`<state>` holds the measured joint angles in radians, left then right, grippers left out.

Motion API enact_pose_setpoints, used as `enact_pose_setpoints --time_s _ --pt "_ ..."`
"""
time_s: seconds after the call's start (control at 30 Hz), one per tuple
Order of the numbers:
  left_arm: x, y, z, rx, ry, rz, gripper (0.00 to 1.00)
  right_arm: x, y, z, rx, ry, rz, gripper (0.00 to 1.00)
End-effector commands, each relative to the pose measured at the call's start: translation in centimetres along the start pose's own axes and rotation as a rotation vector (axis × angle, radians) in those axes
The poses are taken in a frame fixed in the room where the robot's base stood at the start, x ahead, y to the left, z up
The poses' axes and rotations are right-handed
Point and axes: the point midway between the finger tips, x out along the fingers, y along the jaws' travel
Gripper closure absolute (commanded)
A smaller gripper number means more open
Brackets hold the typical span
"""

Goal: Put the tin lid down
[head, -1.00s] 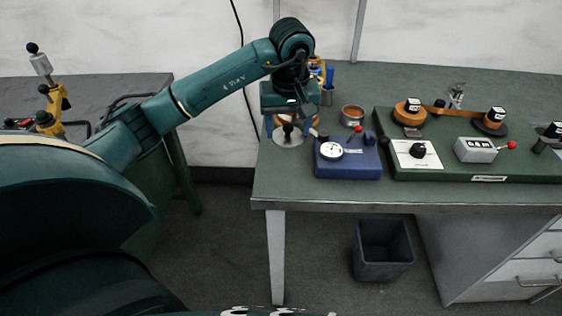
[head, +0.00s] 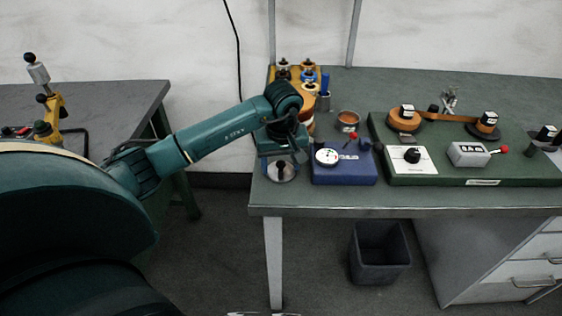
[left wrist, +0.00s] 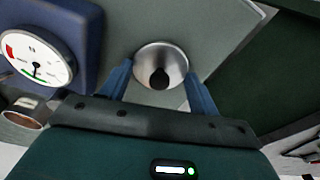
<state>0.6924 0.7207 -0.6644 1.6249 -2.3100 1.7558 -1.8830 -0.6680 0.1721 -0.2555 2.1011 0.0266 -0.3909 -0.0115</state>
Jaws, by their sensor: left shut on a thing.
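The tin lid (head: 283,175) is a shiny round metal disc with a black knob. It is near the front left corner of the green-grey bench (head: 330,196). My left gripper (head: 281,162) is over it and shut on it by the knob. In the left wrist view the lid (left wrist: 176,62) shows between the blue fingers of the left gripper (left wrist: 161,82). I cannot tell whether the lid touches the bench top. A copper-coloured round tin (head: 308,122) stands just behind the gripper, partly hidden. My right gripper is not in view.
A blue gauge box (head: 345,171) stands close to the right of the lid. A green winding board (head: 470,165) fills the right. A rack of orange spools (head: 296,72) is at the back left.

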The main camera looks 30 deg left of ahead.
Motion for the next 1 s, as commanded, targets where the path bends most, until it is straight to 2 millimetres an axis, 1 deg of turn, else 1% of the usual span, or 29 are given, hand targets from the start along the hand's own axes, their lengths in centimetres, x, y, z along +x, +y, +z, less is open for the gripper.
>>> enact_pose_setpoints --time_s 0.17,0.2,0.43,0.63,0.77,0.87,1.0 --pt "0.4 0.0 0.0 0.0 0.001 -0.001 0.6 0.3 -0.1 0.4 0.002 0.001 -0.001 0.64" --pt "0.2 0.0 0.0 0.0 0.0 -0.001 0.35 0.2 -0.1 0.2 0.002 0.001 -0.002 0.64" --pt "0.2 0.0 0.0 0.0 0.0 -0.001 0.17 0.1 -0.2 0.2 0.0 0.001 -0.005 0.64" --pt "0.2 0.0 0.1 0.0 0.0 -0.001 0.17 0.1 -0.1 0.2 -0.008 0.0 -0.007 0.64" --pt "-0.3 0.0 0.0 0.0 0.0 0.001 0.17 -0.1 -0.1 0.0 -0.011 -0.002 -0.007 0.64" --pt "-1.6 0.0 -0.1 0.001 0.004 0.001 0.17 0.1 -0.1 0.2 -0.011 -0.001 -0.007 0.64" --pt "-4.6 0.0 -0.2 0.001 0.006 0.002 0.17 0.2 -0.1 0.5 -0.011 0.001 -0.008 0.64"
